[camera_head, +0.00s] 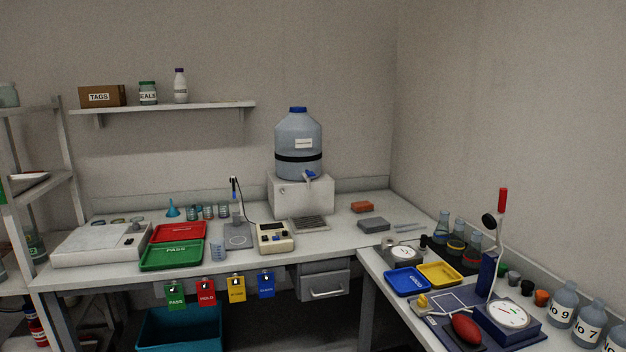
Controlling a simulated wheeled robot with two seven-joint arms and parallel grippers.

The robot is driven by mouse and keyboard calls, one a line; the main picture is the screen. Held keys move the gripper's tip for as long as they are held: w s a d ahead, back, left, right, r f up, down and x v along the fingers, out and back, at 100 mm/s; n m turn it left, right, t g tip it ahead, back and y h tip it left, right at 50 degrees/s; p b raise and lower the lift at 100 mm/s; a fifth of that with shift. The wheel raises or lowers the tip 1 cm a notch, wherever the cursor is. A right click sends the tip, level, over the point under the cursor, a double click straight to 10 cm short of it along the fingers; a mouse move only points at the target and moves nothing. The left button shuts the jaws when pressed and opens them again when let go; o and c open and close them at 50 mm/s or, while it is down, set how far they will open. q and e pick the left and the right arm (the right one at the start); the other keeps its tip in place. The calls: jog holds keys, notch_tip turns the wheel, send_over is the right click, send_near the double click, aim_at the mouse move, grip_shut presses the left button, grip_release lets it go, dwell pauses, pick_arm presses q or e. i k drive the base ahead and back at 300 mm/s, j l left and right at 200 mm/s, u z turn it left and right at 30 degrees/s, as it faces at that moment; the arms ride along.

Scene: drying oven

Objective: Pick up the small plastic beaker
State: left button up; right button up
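A small clear bluish beaker (217,250) with faint markings stands upright near the front edge of the back bench, just right of the green tray (171,255). It looks empty, though it is too small to be sure. Several small clear blue-tinted vessels (208,212) stand in a group further back, near the wall. Neither of my grippers shows in the head view.
A probe stand (237,234) and a beige meter (274,238) stand right of the beaker. A red tray (178,232) lies behind the green one. Coloured tags (207,293) hang from the front edge. A large water carboy (299,146) stands behind.

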aim_at(218, 250)
jog(key=i+j, duration=0.1)
jog(key=i, duration=0.15)
jog(key=u, duration=0.25)
jog(key=i+l+u, duration=0.1)
jog(key=u, duration=0.25)
jog(key=i+l+u, duration=0.15)
jog(key=u, duration=0.25)
jog(key=i+l+u, duration=0.2)
jog(key=u, duration=0.15)
